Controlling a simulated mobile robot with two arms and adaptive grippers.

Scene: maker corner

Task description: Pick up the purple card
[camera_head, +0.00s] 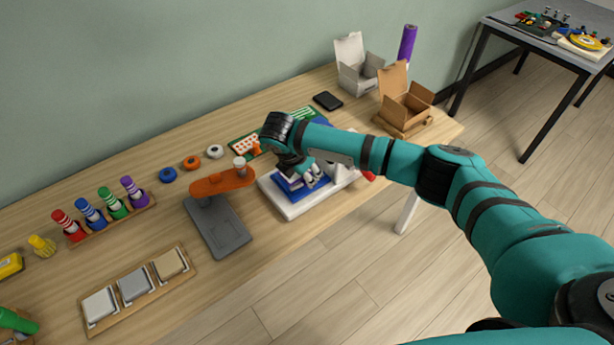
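I cannot make out a flat purple card. The purple things in view are a striped purple piece (133,190) at the right end of the wooden rack on the left, and a tall purple roll (408,44) at the back. My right gripper (312,180) points down over a blue object (290,187) on a white base (291,210) near the table's middle. Its fingers are small and partly hidden, so I cannot tell whether they are apart, or whether they touch the blue object. My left gripper is not in view.
An orange-topped grey stand (217,225) is left of the white base. A tray with three squares (137,287) lies at the front left. Open boxes (405,103) stand at the back right. My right arm spans the table's right side.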

